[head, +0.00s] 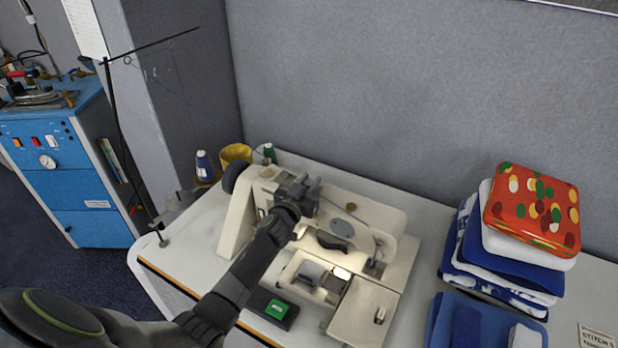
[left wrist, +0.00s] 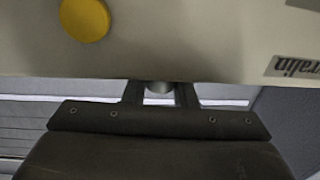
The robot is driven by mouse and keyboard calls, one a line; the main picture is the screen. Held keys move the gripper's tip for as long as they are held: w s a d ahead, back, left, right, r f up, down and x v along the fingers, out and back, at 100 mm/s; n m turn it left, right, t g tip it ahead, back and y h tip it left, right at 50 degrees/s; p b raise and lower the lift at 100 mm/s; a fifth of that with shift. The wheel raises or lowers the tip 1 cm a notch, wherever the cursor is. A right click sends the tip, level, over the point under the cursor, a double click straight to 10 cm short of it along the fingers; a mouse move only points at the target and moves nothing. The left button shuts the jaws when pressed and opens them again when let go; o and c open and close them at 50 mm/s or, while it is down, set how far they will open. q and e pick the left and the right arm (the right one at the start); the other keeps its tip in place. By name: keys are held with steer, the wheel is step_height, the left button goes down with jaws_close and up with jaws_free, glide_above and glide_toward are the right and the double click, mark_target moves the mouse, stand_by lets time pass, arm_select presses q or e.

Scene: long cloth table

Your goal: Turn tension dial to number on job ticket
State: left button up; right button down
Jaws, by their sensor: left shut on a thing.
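The cream sewing machine (head: 375,222) stands on the table, with my left gripper (head: 298,190) at the upper left of its body. In the left wrist view, my left gripper (left wrist: 160,92) has its two fingers on either side of a small grey round knob, which I take to be the tension dial (left wrist: 160,87). It is shut on that dial. Any numbers on the dial are hidden or too small to read. A printed card (head: 597,336) at the lower right starts with "STITCH"; I cannot tell whether it is the job ticket. My right gripper is not in view.
A brass-yellow disc (left wrist: 85,18) sits on the machine face near the gripper. A green-button switch box (head: 276,309) is in front of the machine. Folded cloths (head: 510,250) are stacked at right. Thread cones (head: 204,165) and a yellow pot (head: 236,155) stand at back left.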

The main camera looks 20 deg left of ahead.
arm_select(q)
steer(key=shift+r+m+h+p, duration=0.1)
steer(key=shift+m+h+p, duration=0.9)
steer(key=shift+h+p, duration=0.45)
steer(key=shift+a+m+g+h+p, duration=0.1)
steer(key=shift+m+g+h+p, duration=0.25)
steer(key=shift+m+h, duration=0.45)
steer(key=shift+g+h, duration=0.25)
steer(key=shift+h, duration=0.5)
steer(key=shift+f+m+g+h, duration=0.2)
steer(key=shift+m+g+h, duration=0.3)
steer(key=shift+m+h, duration=0.45)
steer(key=shift+m+g+h+b, duration=1.15)
steer(key=shift+m+h, duration=0.1)
steer(key=shift+h, duration=0.5)
steer(key=shift+r, duration=0.1)
